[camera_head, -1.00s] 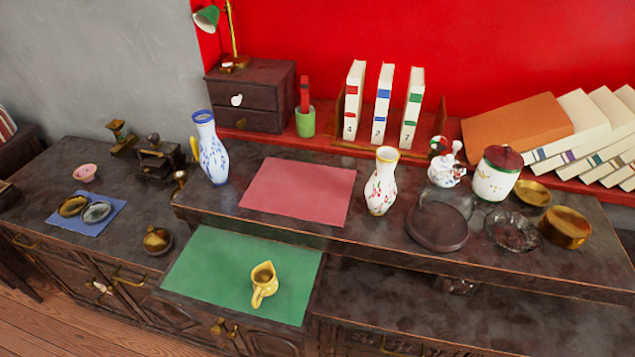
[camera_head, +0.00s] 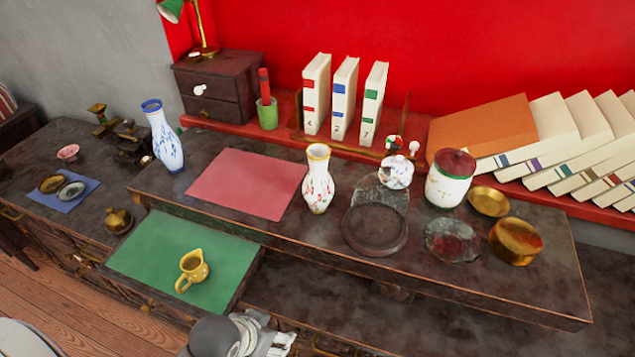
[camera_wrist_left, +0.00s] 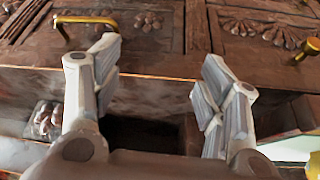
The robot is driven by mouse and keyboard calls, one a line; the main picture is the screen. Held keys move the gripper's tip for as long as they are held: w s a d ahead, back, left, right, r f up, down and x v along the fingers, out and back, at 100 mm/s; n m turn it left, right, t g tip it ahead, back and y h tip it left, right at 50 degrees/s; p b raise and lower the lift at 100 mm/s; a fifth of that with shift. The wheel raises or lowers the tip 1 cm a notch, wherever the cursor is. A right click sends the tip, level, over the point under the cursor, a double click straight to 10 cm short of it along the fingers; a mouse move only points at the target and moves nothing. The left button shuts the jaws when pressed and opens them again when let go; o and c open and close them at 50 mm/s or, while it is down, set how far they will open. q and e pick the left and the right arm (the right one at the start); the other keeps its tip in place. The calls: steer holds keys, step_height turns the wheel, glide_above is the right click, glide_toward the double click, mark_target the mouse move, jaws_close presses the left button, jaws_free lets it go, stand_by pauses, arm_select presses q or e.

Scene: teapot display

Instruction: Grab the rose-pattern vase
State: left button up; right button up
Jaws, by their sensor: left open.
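The rose-pattern vase (camera_head: 318,190) is white with red flowers and a gold rim. It stands upright on the raised dark shelf, right of the pink mat, in the head view. My left gripper (camera_head: 278,343) shows at the bottom edge, well in front of and below the vase, partly cut off by the frame. In the left wrist view its two fingers (camera_wrist_left: 158,85) are spread apart with nothing between them. They face carved dark wood with a brass handle; the vase is not in that view. My right gripper is not in view.
A blue-patterned vase (camera_head: 165,140) stands left of the pink mat (camera_head: 247,184). A yellow jug (camera_head: 193,268) sits on the green mat (camera_head: 150,250). A dark round dish (camera_head: 374,232) is close right of the rose vase, with a lidded jar (camera_head: 450,182) beyond.

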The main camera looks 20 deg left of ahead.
arm_select(q)
steer(key=w+d+r+m+t+h, duration=0.1)
steer(key=w+d+r+t+h, duration=0.15)
steer(key=w+r+t, duration=0.6)
steer(key=t, duration=0.4)
glide_toward(314, 172)
steer(key=x, duration=0.2)
steer(key=w, duration=0.2)
steer(key=w+p, duration=0.1)
steer(key=shift+w+d+r+n, duration=0.1)
steer(key=shift+w+d+n, duration=0.15)
steer(key=shift+w+n, duration=0.15)
steer(key=shift+x, duration=1.05)
steer(key=p+x, duration=0.1)
steer(key=x, duration=0.3)
steer(key=shift+d, duration=0.15)
steer(key=shift+f, duration=0.25)
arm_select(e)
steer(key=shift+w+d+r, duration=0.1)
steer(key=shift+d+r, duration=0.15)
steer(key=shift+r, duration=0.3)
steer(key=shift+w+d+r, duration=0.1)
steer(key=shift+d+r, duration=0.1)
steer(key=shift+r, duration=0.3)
arm_select(q)
steer(key=shift+r, duration=0.1)
jaws_close()
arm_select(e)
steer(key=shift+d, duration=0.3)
